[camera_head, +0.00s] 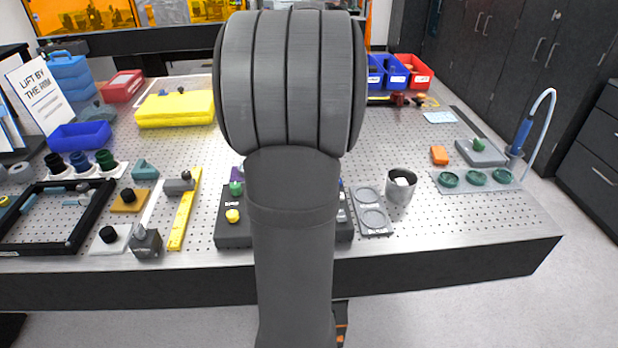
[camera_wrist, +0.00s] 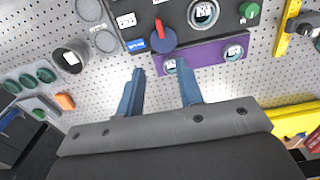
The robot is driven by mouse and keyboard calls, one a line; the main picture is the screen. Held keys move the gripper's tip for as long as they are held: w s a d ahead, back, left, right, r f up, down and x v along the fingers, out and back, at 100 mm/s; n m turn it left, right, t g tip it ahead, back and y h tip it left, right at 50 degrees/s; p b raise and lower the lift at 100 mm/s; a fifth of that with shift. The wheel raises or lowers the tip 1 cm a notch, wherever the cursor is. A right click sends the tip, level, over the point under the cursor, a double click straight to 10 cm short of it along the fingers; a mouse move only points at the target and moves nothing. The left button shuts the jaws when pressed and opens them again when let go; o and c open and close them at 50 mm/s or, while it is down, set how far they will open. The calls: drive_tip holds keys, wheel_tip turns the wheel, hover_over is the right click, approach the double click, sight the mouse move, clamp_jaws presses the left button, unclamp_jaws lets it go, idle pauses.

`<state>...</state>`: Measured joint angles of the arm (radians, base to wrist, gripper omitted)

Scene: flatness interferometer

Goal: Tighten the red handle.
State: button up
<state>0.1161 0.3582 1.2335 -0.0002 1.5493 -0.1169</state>
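In the wrist view, a dark instrument box (camera_wrist: 222,22) carries a round blue knob (camera_wrist: 163,41) with a small red handle (camera_wrist: 159,27) on it. A purple strip (camera_wrist: 208,51) with round ports runs along the box's edge. My gripper (camera_wrist: 161,66) is open and empty, its two blue-grey fingers spread apart. The fingertips appear just below the blue knob in the picture, near the purple strip. Their height above it is hard to tell. In the head view, my arm covers the middle of the box (camera_head: 234,238), and the red handle and gripper are hidden.
A grey plate with two round recesses (camera_head: 388,229) and a dark cup (camera_head: 400,195) stand right of the box. A yellow bar (camera_head: 184,215) and small mounts lie left. A yellow case (camera_head: 175,110) stands farther back. Perforated tabletop around the box is partly clear.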

wheel_tip(320, 180, down, 17)
drive_tip(key=shift+f, duration=0.15)
idle(0.4)
clamp_jaws()
